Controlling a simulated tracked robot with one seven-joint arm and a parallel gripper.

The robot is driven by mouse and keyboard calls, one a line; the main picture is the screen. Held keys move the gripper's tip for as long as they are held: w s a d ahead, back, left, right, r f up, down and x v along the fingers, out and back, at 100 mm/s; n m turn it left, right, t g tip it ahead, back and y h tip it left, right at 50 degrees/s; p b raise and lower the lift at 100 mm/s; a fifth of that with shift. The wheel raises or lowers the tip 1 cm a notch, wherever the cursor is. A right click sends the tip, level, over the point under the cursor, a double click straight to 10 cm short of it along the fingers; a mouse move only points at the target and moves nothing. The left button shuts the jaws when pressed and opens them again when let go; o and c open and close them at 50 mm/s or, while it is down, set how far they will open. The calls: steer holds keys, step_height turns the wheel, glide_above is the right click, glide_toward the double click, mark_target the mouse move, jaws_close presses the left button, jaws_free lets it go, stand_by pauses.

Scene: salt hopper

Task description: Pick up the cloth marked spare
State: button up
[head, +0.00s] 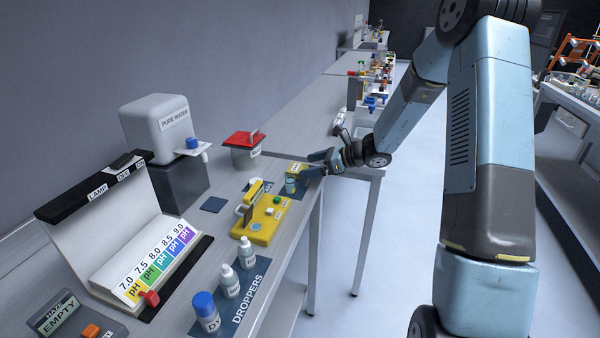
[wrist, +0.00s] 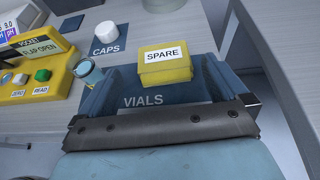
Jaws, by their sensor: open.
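The cloth marked SPARE (wrist: 166,68) is a small folded yellow block with a white label on top. It lies on the dark blue VIALS mat (wrist: 145,101). In the wrist view, my gripper (wrist: 162,76) is open, with one blue finger on each side of the cloth. A gap shows on the left side. I cannot tell whether either finger touches it. Nothing is held.
A vial (wrist: 88,71) stands close beside my left finger. A yellow pocket meter (head: 262,218) with buttons sits farther left. A white cap (wrist: 107,31) rests on the CAPS mat (wrist: 104,48). A red-lidded container (head: 242,146) stands behind. The bench edge is near, on the right.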

mark_target(299, 168)
steer(key=x, duration=0.4)
steer(key=shift+w+f, duration=0.1)
steer(key=shift+f, duration=0.05)
steer(key=shift+c, duration=0.5)
steer(key=c, duration=0.9)
steer(key=shift+o, duration=0.2)
